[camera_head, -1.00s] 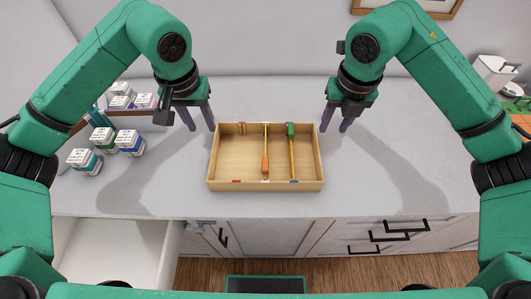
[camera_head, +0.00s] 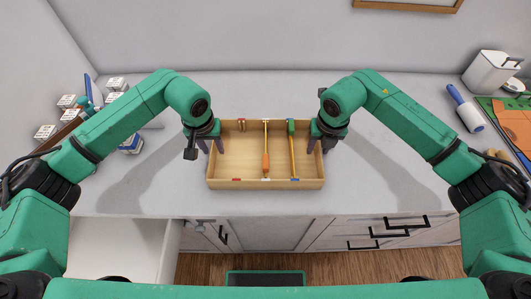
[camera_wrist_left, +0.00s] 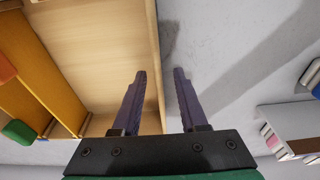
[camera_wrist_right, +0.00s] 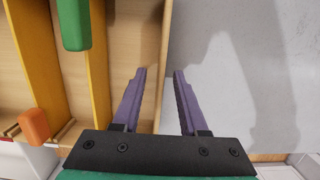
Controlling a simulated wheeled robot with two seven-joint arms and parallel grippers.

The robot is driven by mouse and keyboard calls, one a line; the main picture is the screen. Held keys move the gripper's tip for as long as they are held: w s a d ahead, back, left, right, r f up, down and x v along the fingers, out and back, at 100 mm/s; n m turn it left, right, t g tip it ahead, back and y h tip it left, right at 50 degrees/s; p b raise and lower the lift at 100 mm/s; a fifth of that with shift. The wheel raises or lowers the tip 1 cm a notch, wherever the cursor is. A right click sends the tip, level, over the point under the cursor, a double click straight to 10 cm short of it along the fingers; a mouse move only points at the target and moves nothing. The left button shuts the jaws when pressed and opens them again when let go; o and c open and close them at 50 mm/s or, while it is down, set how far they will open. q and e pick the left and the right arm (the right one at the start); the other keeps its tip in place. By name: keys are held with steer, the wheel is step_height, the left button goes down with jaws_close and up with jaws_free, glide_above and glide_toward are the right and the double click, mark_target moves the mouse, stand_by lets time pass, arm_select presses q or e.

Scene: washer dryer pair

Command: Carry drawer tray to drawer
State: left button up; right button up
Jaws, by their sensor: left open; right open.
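The wooden drawer tray (camera_head: 235,168) sits on the grey counter in the middle of the head view. Neither gripper is closed on a wall. An open white drawer (camera_head: 115,245) is at the lower left.
The counter in front of and behind the tray is clear.

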arm_select(q)
steer(key=shift+s+r, duration=0.1)
arm_select(e)
steer(key=shift+s, duration=0.1)
arm_select(q)
jaws_close()
arm_select(e)
jaws_close()
steer(key=shift+r, duration=0.15)
stand_by(0.9)
